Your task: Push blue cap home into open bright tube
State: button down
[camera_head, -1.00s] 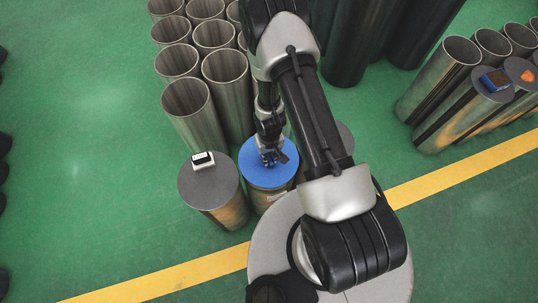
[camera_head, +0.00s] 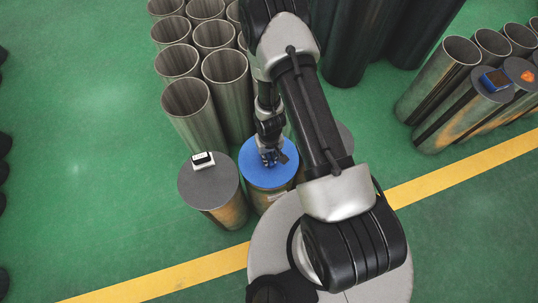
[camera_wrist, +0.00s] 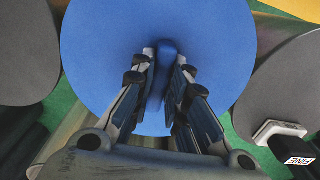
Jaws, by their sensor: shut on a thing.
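The blue cap (camera_head: 252,176) is a round disc on top of a metal tube (camera_head: 262,201) in the front row, left of my forearm. The cap covers the tube's mouth, and only a short part of the tube's side shows below it. I cannot tell whether a gap remains between cap and rim. My gripper (camera_head: 270,158) comes down on the middle of the cap. In the wrist view my gripper (camera_wrist: 167,62) is shut on the cap's raised blue grip, and the blue disc (camera_wrist: 100,40) fills the middle of the picture.
A grey-topped cylinder (camera_head: 195,187) with a small white-and-black device (camera_head: 203,159) stands close at left. Another grey top (camera_head: 346,137) is partly hidden behind my arm. Several open metal tubes (camera_head: 188,98) stand behind. More cylinders (camera_head: 440,80) stand at right. Green floor is clear at left.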

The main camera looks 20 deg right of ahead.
jog(key=shift+f+b, duration=0.3)
jog(key=shift+f, duration=0.05)
dwell(0.5)
jog(key=c, duration=1.5)
grip_release()
jog(key=shift+r, duration=0.1)
jog(key=shift+r+p, duration=3.3)
jog(key=shift+r, duration=0.15)
